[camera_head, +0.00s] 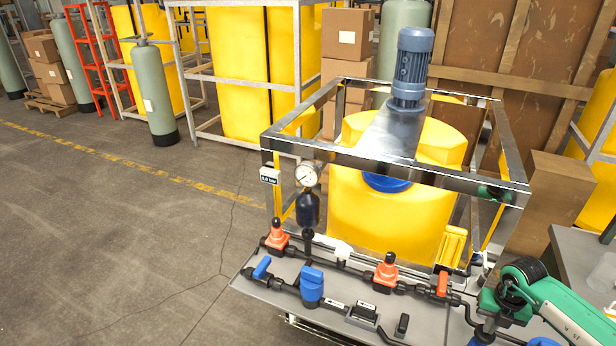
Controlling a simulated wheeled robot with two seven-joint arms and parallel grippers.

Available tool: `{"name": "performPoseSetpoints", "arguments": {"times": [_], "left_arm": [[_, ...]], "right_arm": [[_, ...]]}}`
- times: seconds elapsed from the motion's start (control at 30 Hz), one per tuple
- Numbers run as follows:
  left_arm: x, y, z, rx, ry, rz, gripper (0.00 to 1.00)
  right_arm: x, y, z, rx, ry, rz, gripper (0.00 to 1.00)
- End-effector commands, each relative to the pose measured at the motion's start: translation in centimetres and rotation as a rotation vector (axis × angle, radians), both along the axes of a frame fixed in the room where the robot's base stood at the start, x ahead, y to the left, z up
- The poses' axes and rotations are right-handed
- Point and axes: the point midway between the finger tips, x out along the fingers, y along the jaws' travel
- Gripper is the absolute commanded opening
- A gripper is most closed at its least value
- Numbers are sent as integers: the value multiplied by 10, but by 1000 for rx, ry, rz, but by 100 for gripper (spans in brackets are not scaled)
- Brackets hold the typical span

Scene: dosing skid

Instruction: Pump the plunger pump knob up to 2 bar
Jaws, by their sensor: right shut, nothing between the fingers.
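The dosing skid has a round white pressure gauge (307,174) on a dark blue vessel. Black pipework with orange-red valves (386,272) and a blue-topped fitting (311,284) runs along the grey skid shelf (262,289). I cannot make out for certain which part is the plunger pump knob. My right gripper (487,316) is at the lower right, by the right end of the pipework; it is shut and empty. Its fingertips are hard to make out, and any contact is unclear. My left gripper is out of view.
A steel frame (390,165) surrounds a yellow tank (385,215) with a grey-blue motor (411,70) above it. A grey table (580,250) and a cardboard box (552,195) stand at the right. The floor at left is clear.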

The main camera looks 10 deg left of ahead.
Motion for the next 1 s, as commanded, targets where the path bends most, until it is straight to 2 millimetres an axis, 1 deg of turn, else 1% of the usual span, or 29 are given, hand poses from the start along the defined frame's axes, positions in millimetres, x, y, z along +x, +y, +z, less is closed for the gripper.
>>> {"name": "performPoseSetpoints", "arguments": {"times": [0.03, 0.8, 1.0], "left_arm": [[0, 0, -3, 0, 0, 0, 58], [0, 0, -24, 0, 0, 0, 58], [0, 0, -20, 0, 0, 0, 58]], "right_arm": [[0, 0, -4, 0, 0, 0, 0], [0, 0, -31, -1, 1, 0, 0], [0, 0, -25, 0, 1, 0, 0]]}}
